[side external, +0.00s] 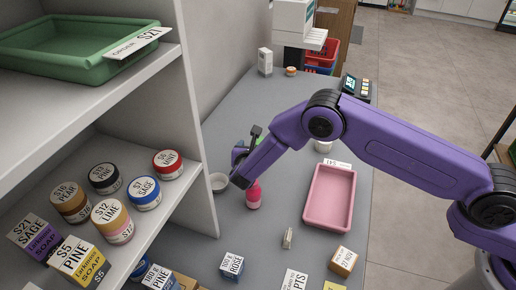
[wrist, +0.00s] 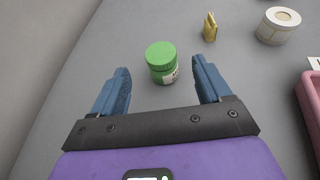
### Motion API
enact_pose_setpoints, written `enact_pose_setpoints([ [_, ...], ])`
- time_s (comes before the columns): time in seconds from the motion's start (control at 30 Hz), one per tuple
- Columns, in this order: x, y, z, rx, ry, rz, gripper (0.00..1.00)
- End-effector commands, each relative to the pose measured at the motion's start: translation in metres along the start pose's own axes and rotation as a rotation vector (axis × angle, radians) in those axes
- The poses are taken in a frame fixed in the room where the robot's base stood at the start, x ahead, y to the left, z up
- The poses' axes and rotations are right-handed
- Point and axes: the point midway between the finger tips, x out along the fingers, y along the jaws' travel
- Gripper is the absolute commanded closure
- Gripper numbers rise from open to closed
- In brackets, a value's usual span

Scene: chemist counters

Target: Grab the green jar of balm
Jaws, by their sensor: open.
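The green jar of balm (wrist: 161,55) has a green lid and a pale label. In the wrist view it stands upright on the grey counter, ahead of my gripper (wrist: 161,68). My gripper is open and empty, with one blue finger toward each side of the jar and a visible gap on both sides. The jar appears roughly centred between the fingertips and does not touch them. In the side view my gripper (side external: 246,155) is over the counter near the shelf wall. A bit of green shows behind it there, but the gripper hides most of it.
A pink tray (side external: 330,195) lies right of my gripper. The wrist view shows a small gold item (wrist: 210,28) and a white jar (wrist: 278,27) beyond. A shelf wall (side external: 197,130) borders the left.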

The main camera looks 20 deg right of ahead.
Motion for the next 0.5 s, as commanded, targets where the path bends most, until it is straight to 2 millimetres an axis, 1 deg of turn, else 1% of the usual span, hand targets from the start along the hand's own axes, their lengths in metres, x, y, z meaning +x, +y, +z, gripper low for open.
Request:
enact_pose_setpoints([
  [0.03, 0.004, -0.001, -0.004, 0.000, 0.000, -0.002, 0.23],
  [0.1, 0.010, 0.000, -0.002, 0.003, -0.001, -0.002, 0.23],
  [0.27, 0.018, 0.000, -0.002, 0.002, 0.000, -0.001, 0.23],
  [0.37, 0.030, -0.002, -0.002, 0.003, 0.001, -0.004, 0.23],
  [0.5, 0.053, -0.001, -0.002, 0.003, -0.001, -0.003, 0.23],
])
